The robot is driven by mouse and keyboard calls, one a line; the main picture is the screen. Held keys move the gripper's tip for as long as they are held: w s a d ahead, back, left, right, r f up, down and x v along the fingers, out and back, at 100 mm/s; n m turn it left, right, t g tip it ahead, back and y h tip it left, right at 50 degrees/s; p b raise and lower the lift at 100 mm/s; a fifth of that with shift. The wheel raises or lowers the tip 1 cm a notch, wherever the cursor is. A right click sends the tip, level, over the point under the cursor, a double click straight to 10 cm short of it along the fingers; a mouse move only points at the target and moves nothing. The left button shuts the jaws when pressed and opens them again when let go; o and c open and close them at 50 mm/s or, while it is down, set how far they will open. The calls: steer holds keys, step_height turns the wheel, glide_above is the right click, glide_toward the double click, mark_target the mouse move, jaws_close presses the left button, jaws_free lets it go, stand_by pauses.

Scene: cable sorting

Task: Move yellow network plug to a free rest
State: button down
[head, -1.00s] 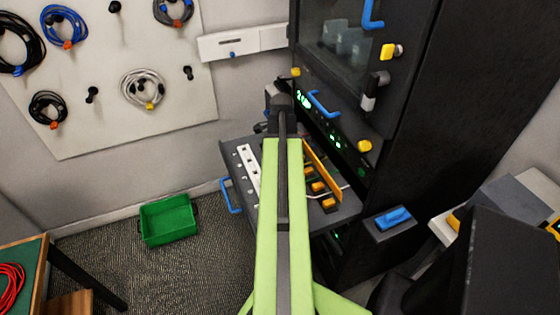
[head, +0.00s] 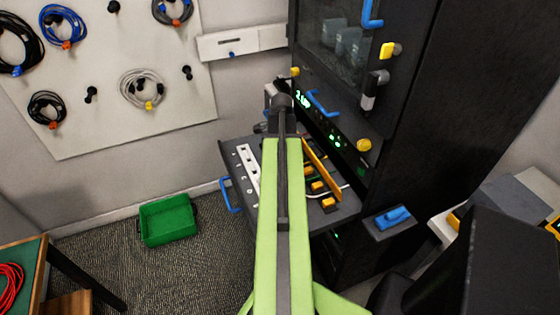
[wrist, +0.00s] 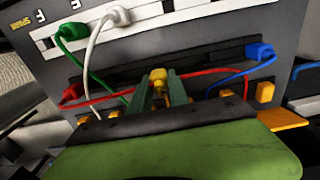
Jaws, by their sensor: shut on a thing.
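In the wrist view, my gripper (wrist: 160,92) is shut on the yellow network plug (wrist: 158,82), which stands between the two greenish fingers. The plug is in front of the dark tray face, below the white socket strip (wrist: 165,12). Small yellow-orange blocks, perhaps rests, show to the right (wrist: 264,92) and to the lower left (wrist: 85,119) of my gripper. I cannot tell whether the held plug touches anything. In the head view my arm hides the gripper and the plug.
A green plug (wrist: 74,32), a white plug (wrist: 120,16), a red plug (wrist: 72,94) and a blue plug (wrist: 260,52) with their cables surround my gripper. The black cabinet (head: 430,120) stands to the right. A green bin (head: 168,220) is on the floor.

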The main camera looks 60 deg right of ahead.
steer(key=shift+f+b, duration=1.45)
stand_by(1.3)
stand_by(0.3)
steer(key=c, duration=1.2)
jaws_free()
steer(key=shift+o, duration=0.2)
steer(key=o, duration=0.5)
steer(key=shift+c, duration=0.2)
steer(key=shift+r, duration=0.1)
step_height(320, 180, up, 7)
steer(key=p, duration=0.7)
